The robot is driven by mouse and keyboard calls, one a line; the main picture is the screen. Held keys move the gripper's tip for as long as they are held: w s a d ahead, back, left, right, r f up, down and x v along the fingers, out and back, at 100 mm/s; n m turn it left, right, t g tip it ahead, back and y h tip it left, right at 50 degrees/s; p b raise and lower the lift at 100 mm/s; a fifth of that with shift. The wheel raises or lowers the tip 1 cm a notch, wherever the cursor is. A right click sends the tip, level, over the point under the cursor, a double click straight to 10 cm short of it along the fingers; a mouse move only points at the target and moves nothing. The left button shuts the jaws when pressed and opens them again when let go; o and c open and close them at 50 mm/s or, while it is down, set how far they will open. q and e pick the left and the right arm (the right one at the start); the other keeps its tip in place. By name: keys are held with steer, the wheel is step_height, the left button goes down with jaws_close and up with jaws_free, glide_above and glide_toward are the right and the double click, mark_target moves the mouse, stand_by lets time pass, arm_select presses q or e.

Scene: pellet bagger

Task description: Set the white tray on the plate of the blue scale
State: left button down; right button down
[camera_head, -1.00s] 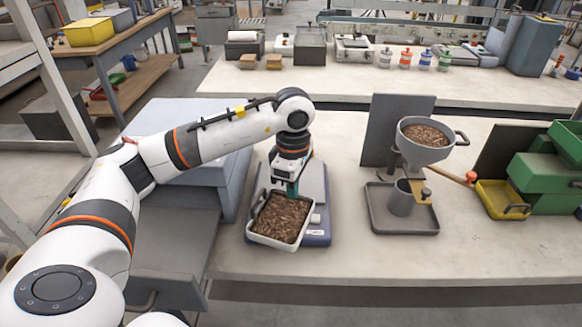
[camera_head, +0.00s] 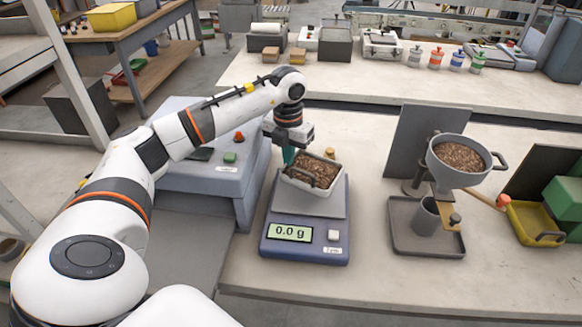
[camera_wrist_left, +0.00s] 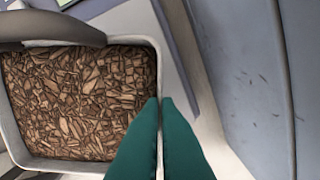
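The white tray (camera_head: 327,209), filled with brown chips, is over the plate (camera_head: 334,230) of the blue scale (camera_head: 276,251). The scale's display reads 0.0 g, and I cannot tell whether the tray touches the plate. My left gripper (camera_head: 290,156) is at the tray's left rim. In the left wrist view, its green fingers (camera_wrist_left: 161,104) are closed on the wall of the tray (camera_wrist_left: 150,48), with the chips to their left. The tray's dark handle (camera_wrist_left: 55,32) shows there too. My right gripper is not in view.
A grey-blue machine (camera_head: 205,180) with green and red buttons stands left of the scale. To the right are a funnel of chips (camera_head: 458,160) on a stand with a grey tray (camera_head: 427,240), and a yellow bin (camera_head: 535,222). The front of the bench is clear.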

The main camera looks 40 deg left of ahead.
arm_select(q)
steer(key=shift+f+p, duration=0.3)
steer(key=shift+f, duration=1.65)
steer(key=shift+f, duration=0.15)
steer(key=c, duration=1.7)
jaws_free()
